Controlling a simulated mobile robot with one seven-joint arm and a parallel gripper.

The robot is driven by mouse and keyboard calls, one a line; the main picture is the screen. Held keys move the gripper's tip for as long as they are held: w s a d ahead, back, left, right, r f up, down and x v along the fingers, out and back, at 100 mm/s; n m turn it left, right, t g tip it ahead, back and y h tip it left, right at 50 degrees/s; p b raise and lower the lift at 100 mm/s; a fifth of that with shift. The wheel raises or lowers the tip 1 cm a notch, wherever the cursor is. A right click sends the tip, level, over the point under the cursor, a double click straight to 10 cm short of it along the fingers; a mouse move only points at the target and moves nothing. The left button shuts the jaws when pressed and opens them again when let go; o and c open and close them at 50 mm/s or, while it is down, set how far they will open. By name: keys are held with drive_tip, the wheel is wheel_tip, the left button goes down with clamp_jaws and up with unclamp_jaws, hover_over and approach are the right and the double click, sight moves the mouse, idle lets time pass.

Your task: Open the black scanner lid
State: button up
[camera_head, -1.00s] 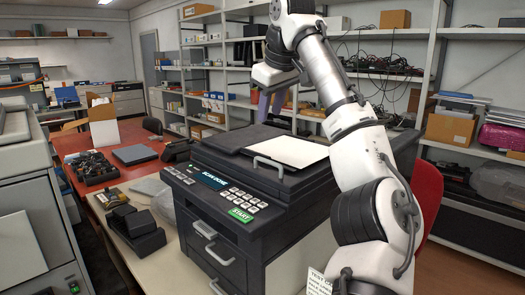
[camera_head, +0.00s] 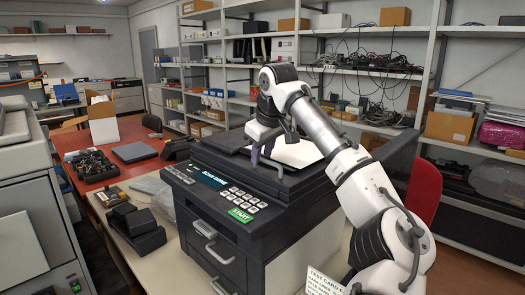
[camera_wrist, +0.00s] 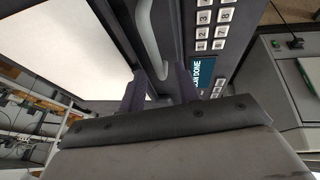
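The black scanner (camera_head: 225,215) stands in the middle of the head view, its display reading "SCAN DONE". Its top carries a white panel (camera_head: 302,153) in a dark surround; I cannot tell how much of this is the lid. A grey bar handle (camera_wrist: 148,45) sits at the panel's front edge, and it also shows in the head view (camera_head: 280,169). My gripper (camera_head: 262,156) is low over the handle, pointing down. In the wrist view its dark fingers (camera_wrist: 160,88) are apart, with the handle's near end between or just beyond them. Contact is unclear.
A green START button (camera_head: 240,214) and keys line the scanner's front. Black boxes (camera_head: 138,228) lie on the table to its left. A large dark panel (camera_head: 398,165) stands behind my arm at the right. Shelves fill the back wall.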

drive_tip(key=shift+c, duration=0.2)
clamp_jaws()
drive_tip(key=shift+r, duration=0.15)
